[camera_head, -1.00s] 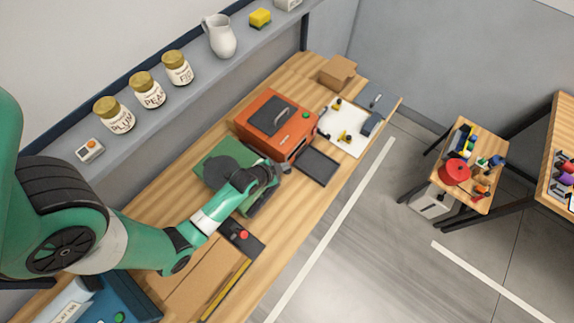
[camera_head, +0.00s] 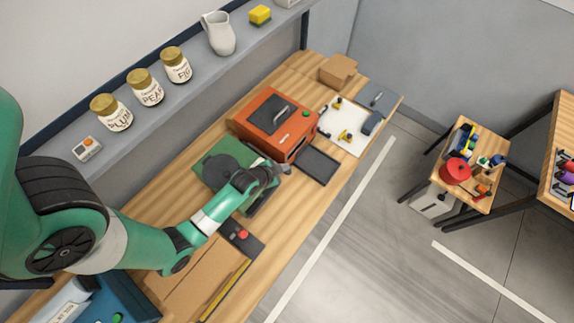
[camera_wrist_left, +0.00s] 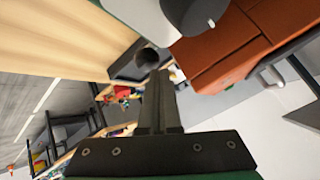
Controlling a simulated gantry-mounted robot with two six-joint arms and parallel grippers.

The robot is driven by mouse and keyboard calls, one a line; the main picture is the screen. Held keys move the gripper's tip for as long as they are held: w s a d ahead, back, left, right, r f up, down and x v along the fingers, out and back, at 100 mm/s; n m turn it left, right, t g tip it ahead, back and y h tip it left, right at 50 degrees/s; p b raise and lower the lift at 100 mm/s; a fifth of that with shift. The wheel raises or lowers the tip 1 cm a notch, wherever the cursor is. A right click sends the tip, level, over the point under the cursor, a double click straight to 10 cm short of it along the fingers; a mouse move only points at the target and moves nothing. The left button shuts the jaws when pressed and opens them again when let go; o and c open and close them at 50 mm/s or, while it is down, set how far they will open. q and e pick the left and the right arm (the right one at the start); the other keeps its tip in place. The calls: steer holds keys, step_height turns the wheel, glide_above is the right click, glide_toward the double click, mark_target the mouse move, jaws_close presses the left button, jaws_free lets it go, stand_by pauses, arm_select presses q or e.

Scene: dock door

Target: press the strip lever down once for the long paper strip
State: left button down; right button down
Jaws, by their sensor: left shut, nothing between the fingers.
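My left gripper (camera_head: 287,168) is low over the bench, between the green machine (camera_head: 212,152) and the orange machine (camera_head: 262,108). In the left wrist view my left gripper (camera_wrist_left: 155,78) has its fingers shut together, with nothing between them. A dark round knob (camera_wrist_left: 147,58) shows just past the fingertips; it may be the strip lever's end, and I cannot tell whether the fingers touch it. My forearm and wrist hide much of the green machine in the head view. No paper strip can be made out. My right gripper is not in view.
The orange machine also fills the upper right of the left wrist view (camera_wrist_left: 235,45). A dark tray (camera_head: 318,165) lies at its front. A black plate with a red button (camera_head: 242,234) and cardboard (camera_head: 190,280) lie nearer. A shelf with jars (camera_head: 145,88) runs behind.

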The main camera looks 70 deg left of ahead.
arm_select(q)
steer(key=shift+w+d+f+b, duration=0.1)
steer(key=shift+d+f+b, duration=0.1)
steer(key=shift+f+b, duration=0.95)
stand_by(0.9)
stand_by(0.5)
steer(key=shift+s+a+r+p, duration=0.1)
steer(key=shift+a+r+p, duration=0.05)
steer(key=shift+r+p, duration=0.9)
steer(key=shift+s+a+r+p, duration=0.1)
steer(key=shift+r+p, duration=0.85)
steer(key=shift+p, duration=0.2)
steer(key=shift+s+a+r+p, duration=0.1)
steer(key=shift+a+r+p, duration=0.05)
steer(key=shift+r+p, duration=0.9)
steer(key=r+p, duration=0.5)
steer(key=shift+s+a, duration=0.15)
steer(key=shift+a, duration=0.15)
